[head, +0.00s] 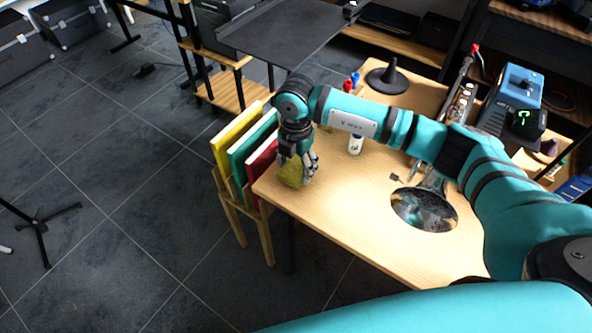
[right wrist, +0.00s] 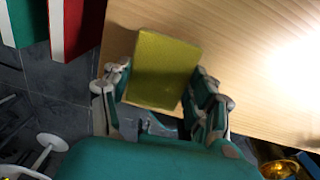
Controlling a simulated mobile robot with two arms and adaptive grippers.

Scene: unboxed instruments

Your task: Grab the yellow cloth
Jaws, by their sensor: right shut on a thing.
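The yellow cloth (head: 291,173) is at the left end of the wooden table in the head view. It also shows in the right wrist view as a flat, roughly square yellow piece (right wrist: 163,68). My right gripper (head: 298,165) reaches down over it and is shut on it, with fingers on either side of the cloth in the wrist view (right wrist: 160,92). I cannot tell whether the cloth still touches the table. My left gripper is not in view.
Yellow, green and red books stand in a wooden rack (head: 230,203) beside the table's left edge. A round dark reflective dish (head: 424,210), a small white bottle (head: 355,145) and a black cone stand (head: 388,78) are on the wooden table (head: 340,205). A blue device (head: 520,84) stands at the right.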

